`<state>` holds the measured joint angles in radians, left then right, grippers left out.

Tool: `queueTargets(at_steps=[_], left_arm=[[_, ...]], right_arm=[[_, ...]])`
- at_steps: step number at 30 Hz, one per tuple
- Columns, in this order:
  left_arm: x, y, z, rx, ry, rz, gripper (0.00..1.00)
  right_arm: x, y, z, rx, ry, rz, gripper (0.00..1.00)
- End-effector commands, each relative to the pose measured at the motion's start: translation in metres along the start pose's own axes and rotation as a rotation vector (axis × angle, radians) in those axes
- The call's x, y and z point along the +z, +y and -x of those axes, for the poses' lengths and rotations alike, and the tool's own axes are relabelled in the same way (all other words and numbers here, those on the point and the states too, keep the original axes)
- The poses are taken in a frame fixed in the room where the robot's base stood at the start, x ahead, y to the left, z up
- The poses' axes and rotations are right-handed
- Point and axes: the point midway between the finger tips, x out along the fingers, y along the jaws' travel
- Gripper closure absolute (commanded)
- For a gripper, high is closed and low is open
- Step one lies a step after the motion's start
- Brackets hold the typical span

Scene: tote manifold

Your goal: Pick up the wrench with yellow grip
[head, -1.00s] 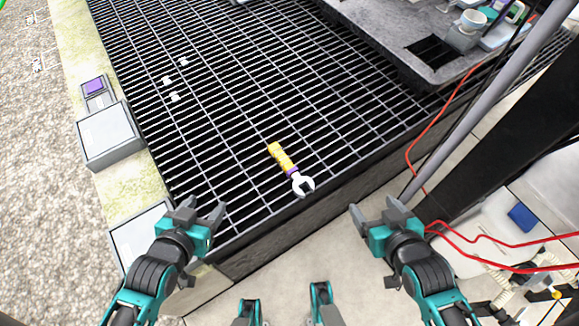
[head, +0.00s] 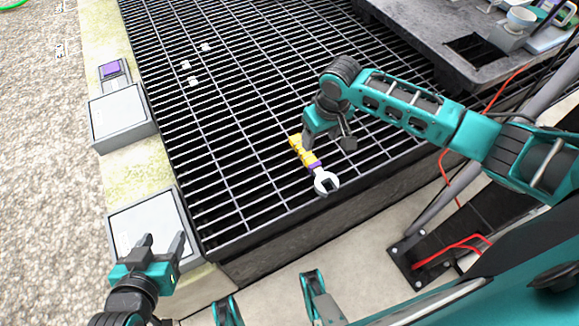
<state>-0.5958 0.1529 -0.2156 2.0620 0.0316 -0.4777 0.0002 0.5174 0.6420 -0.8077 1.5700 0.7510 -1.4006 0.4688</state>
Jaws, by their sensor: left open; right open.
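The wrench with yellow grip (head: 325,181) lies on the black grating. Its yellow handle points up and left, and its white open-ended head points toward the grating's near edge. A purple band sits between handle and head. My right gripper (head: 326,146) is open and hangs over the yellow handle, its fingers pointing down. It hides part of the handle; I cannot tell whether it touches it. My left gripper (head: 162,247) is open and empty at the lower left, over a grey box on the kerb, apart from the wrench.
The dark grating (head: 225,110) has a raised near edge. Several small white pieces (head: 186,65) lie on it. A grey tray-like slab (head: 445,75) stands at the back right. Grey boxes (head: 122,116) line the left kerb. A red cable (head: 446,165) runs at the right.

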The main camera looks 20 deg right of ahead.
Motion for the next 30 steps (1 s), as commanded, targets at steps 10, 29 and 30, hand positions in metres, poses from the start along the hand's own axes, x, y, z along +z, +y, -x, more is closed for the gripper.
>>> queueTargets(at_steps=[10, 29, 30], left_arm=[[0.009, -0.001, -0.013, 0.001, 0.021, -0.003, 0.41], [0.046, 0.000, -0.034, 0.004, 0.000, 0.005, 0.41], [0.046, 0.001, -0.034, 0.005, -0.001, 0.007, 0.41]], right_arm=[[0.001, 0.009, -0.043, 0.020, -0.027, -0.016, 0.36], [0.002, 0.004, -0.120, 0.019, -0.023, -0.014, 0.36], [0.002, 0.005, -0.123, 0.019, -0.023, -0.014, 0.36]])
